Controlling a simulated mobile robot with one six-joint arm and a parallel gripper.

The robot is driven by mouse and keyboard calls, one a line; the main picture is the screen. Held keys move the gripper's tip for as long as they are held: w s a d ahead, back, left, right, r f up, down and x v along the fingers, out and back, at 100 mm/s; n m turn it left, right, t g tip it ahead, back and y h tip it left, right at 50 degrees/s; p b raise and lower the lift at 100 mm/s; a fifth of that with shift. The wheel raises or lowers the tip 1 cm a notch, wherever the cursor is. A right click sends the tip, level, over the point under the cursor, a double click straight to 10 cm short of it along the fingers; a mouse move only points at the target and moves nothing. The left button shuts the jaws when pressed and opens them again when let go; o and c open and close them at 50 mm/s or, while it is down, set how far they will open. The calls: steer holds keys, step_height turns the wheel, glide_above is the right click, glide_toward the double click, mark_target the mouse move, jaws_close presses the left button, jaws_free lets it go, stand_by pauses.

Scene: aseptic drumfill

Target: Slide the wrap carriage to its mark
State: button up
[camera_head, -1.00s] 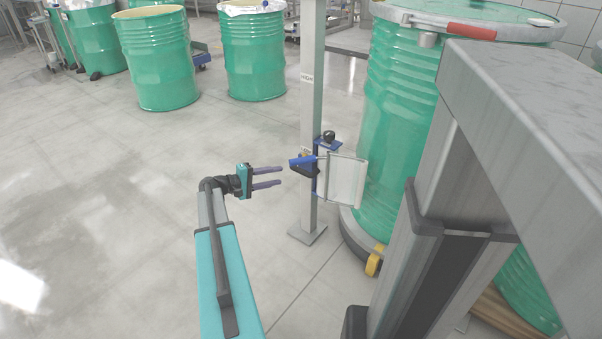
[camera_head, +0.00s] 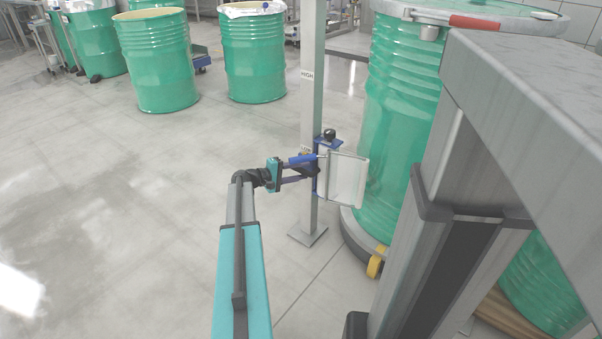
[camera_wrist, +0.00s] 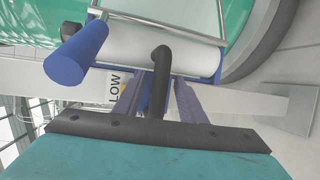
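The wrap carriage (camera_head: 329,167) sits low on an upright grey post (camera_head: 311,110). It has a blue bracket, a black knob (camera_head: 329,135), a blue cylindrical handle (camera_head: 301,159) and a pale film roll (camera_head: 345,178). My gripper (camera_head: 306,169) reaches it from the left, its fingers at the carriage's near side. In the wrist view, the fingers (camera_wrist: 160,90) are apart on either side of a black bent bar (camera_wrist: 158,85), with gaps visible. The blue handle (camera_wrist: 77,54) lies outside them, up left. A LOW label (camera_wrist: 115,86) shows on the post beside the carriage.
A HIGH label (camera_head: 307,75) is farther up the post. A large green drum (camera_head: 405,120) stands close behind the carriage on the right. More green drums (camera_head: 153,60) stand at the back left. The floor left of the post is clear.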

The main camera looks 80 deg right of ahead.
steer(key=shift+s, duration=0.1)
steer(key=shift+c, duration=0.2)
jaws_close()
step_height(320, 180, up, 31)
steer(key=p, duration=1.4)
steer(key=shift+d+f, duration=0.15)
steer(key=shift+f, duration=0.05)
steer(key=shift+o, duration=0.2)
jaws_free()
steer(key=shift+r, duration=0.1)
